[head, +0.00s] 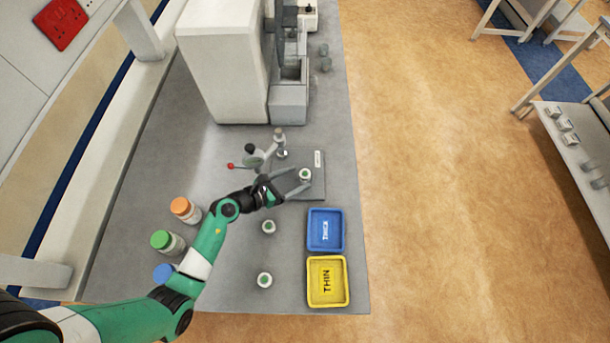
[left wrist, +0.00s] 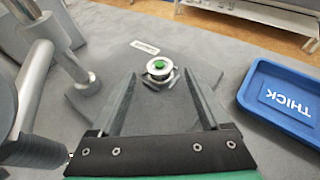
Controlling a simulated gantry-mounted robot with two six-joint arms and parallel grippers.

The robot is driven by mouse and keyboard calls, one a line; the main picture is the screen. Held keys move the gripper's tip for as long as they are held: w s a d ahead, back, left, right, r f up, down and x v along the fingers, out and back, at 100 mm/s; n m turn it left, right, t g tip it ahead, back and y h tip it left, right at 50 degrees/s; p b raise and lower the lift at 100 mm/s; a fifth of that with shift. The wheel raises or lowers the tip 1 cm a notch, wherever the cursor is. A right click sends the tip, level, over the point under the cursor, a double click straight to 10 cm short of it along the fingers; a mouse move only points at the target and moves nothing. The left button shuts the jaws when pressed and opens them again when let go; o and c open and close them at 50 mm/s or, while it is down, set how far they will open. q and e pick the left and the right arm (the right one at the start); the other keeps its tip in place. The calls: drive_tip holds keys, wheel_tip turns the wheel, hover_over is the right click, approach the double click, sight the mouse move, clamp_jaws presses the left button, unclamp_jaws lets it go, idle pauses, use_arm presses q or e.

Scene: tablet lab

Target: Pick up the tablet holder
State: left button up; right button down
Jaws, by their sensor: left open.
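A small white round tablet holder (head: 305,174) with a green centre sits on the grey base plate (head: 313,190) of a bench instrument. My left gripper (head: 303,179) reaches it from the left with its jaws open. In the left wrist view the tablet holder (left wrist: 160,69) lies between and slightly beyond the two fingertips (left wrist: 161,77), with gaps at both sides. Whether the fingers overlap it in height I cannot tell. Two similar white holders with green tops stand on the bench, one nearer (head: 268,227) and one nearest (head: 264,280). My right gripper is not in view.
A blue THICK tray (head: 343,232) and a yellow THIN tray (head: 312,300) stand at the bench's right edge. Orange-capped (head: 181,205) and green-capped (head: 161,239) bottles stand left of my arm.

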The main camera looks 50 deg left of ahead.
use_arm(q)
drive_tip(key=shift+x, duration=0.9)
drive_tip(key=shift+s, duration=0.1)
clamp_jaws()
drive_tip(key=shift+r+p, duration=0.3)
drive_tip(key=shift+r, duration=0.2)
wheel_tip(320, 180, up, 3)
drive_tip(key=shift+s+f+p, duration=0.1)
drive_tip(key=shift+p, duration=0.85)
drive_tip(key=s+d+r+p, duration=0.6)
drive_tip(key=s+r, duration=0.3)
drive_tip(key=s, duration=0.2)
drive_tip(key=shift+s+d+p, duration=0.2)
drive_tip(key=shift+d+p, duration=0.15)
drive_tip(key=shift+d, duration=0.55)
